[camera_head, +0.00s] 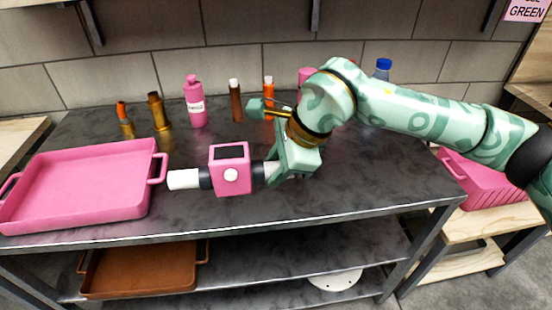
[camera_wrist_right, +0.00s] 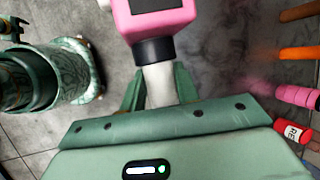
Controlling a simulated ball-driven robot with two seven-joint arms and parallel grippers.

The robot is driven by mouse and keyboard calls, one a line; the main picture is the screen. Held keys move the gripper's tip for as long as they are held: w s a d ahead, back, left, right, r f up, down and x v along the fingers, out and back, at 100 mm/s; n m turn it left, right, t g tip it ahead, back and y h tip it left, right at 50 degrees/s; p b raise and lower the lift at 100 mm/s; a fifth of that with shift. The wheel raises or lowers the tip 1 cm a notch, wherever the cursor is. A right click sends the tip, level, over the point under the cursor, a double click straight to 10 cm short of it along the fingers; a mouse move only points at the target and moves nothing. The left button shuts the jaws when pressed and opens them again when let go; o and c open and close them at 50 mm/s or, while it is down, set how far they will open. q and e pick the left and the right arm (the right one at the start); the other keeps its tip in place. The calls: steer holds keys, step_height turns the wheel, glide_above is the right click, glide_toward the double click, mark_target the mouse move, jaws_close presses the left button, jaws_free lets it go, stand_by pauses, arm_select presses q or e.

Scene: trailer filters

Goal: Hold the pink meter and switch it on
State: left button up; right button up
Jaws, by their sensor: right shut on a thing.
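The pink meter (camera_head: 240,183) is a boxy body with a dark, blank screen and a round white button (camera_head: 231,174) on the face toward the head camera. Black collars and white tube ends stick out on both sides. My right gripper (camera_head: 273,170) is shut on the white tube at the meter's right end and holds the meter level, apparently just above the table near its front edge. In the right wrist view the fingers (camera_wrist_right: 160,88) close around the white tube, and the pink body (camera_wrist_right: 160,22) shows beyond it.
A pink tray (camera_head: 85,185) stands on the dark table, left of the meter's free end. Several bottles, including a pink one (camera_head: 195,102) and a blue-capped one (camera_head: 383,69), stand along the back. A pink crate (camera_head: 490,184) sits right, an orange tray (camera_head: 140,268) on the lower shelf.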

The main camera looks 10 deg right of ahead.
arm_select(q)
steer(key=shift+g, duration=0.3)
steer(key=f+b, duration=0.1)
steer(key=s+f+b, duration=0.1)
steer(key=f+b, duration=0.1)
steer(key=s+f+b, duration=0.1)
steer(key=b, duration=0.1)
steer(key=shift+s+f, duration=0.15)
arm_select(e)
steer(key=w+d, duration=0.2)
steer(key=w, duration=1.2)
stand_by(0.4)
steer(key=shift+f, duration=0.1)
stand_by(0.4)
arm_select(q)
steer(key=shift+s+f+b, duration=0.5)
steer(key=shift+f+b, duration=0.35)
steer(key=shift+b, duration=0.2)
arm_select(e)
steer(key=shift+f, duration=6.4)
arm_select(q)
jaws_close()
